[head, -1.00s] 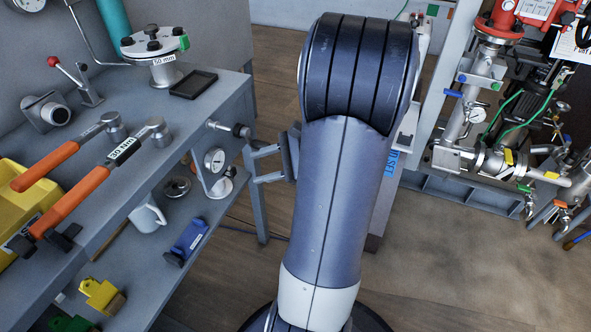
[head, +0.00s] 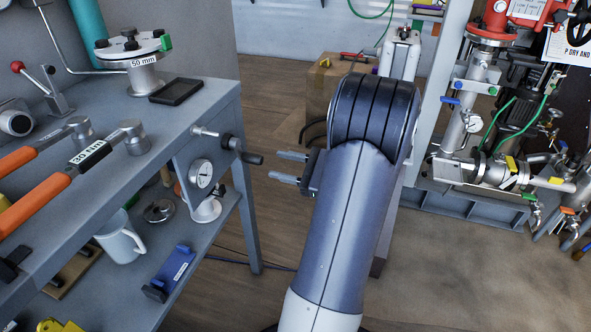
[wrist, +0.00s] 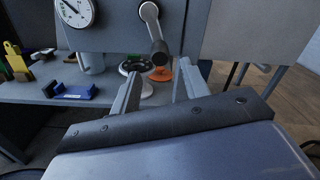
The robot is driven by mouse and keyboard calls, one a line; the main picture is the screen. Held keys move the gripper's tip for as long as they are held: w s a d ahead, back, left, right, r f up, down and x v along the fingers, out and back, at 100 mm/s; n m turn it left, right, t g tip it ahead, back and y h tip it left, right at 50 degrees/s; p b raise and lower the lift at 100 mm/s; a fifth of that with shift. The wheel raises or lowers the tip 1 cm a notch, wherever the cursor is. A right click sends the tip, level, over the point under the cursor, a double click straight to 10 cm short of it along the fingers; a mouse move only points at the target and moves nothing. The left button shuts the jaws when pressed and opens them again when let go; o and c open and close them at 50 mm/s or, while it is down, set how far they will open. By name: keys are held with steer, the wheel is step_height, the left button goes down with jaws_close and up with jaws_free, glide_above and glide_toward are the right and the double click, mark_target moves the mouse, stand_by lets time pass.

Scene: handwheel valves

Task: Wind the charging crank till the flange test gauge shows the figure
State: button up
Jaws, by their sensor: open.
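The charging crank (head: 232,144) sticks out from the end panel of the grey bench, its dark handle at its outer end. The white dial gauge (head: 201,173) sits on that panel just below it. In the wrist view the crank (wrist: 151,14) hangs with its handle downward, and the gauge (wrist: 75,10) is at top left with its needle toward the upper left; its figures are too small to read. My gripper (head: 273,165) is open and empty, just right of the crank handle. In the wrist view the handle's end shows between and beyond my fingertips (wrist: 158,78).
The bench top (head: 205,100) holds a flange piece marked 50 mm (head: 144,76), a black tray (head: 178,91) and orange-handled torque wrenches (head: 35,204). The lower shelf carries a mug (head: 120,238) and a blue block (head: 172,272). Red and grey pipework (head: 470,120) stands at right.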

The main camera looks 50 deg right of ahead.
mark_target(262, 161)
steer(key=shift+x, duration=2.9)
steer(key=c, duration=0.8)
steer(key=shift+a, duration=0.1)
